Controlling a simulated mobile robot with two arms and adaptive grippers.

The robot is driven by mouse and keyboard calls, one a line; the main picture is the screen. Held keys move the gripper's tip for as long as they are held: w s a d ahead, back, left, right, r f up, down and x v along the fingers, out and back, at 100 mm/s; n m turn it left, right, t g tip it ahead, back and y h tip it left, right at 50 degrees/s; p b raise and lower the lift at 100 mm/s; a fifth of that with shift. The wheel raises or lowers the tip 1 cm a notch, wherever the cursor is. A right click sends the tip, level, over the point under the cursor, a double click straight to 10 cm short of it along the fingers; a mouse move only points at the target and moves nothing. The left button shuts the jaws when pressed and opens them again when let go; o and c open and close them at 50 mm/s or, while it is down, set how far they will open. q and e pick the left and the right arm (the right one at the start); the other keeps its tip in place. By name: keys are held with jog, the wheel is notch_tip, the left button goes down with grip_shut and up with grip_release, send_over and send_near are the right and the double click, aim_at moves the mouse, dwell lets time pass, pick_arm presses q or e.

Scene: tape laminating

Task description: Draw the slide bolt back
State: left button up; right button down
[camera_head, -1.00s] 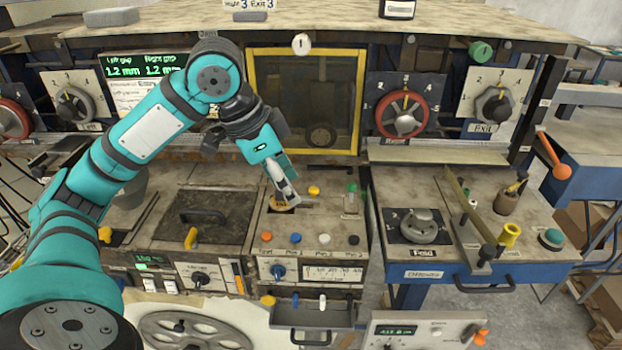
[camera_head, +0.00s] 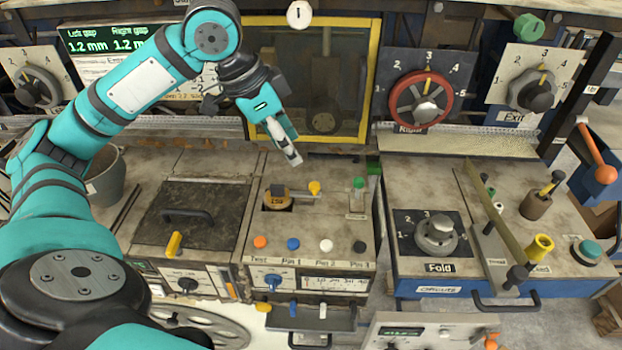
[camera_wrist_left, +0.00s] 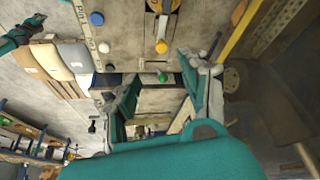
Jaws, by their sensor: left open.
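What looks like the slide bolt is a short grey bar with a yellow knob (camera_head: 314,187) on the middle console, right of a round brass piece (camera_head: 278,200) in a dark slot. The yellow knob also shows in the left wrist view (camera_wrist_left: 161,47). My left gripper (camera_head: 292,158) hangs above the console's far edge, behind and slightly left of the knob in the head view, apart from it. Its fingers are spread and empty in the left wrist view (camera_wrist_left: 160,100). My right gripper is not in view.
A green knob (camera_head: 358,183) stands right of the yellow one. Several coloured buttons, including a white one (camera_head: 326,245), line the console front. A yellow-framed window (camera_head: 372,80) rises behind the gripper. A black-handled lid (camera_head: 160,228) lies left, a fold dial (camera_head: 436,236) right.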

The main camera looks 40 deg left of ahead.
aim_at(314, 185)
pick_arm(q)
jog(key=x, duration=1)
jog(key=shift+w+p, duration=0.15)
jog(key=shift+p, duration=0.15)
jog(key=shift+w+f, duration=0.25)
jog(key=shift+f, duration=0.4)
grip_shut()
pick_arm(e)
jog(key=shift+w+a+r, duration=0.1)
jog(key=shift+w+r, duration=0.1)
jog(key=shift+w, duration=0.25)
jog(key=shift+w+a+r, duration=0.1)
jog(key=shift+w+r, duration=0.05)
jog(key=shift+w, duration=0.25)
pick_arm(q)
jog(key=shift+d, duration=0.1)
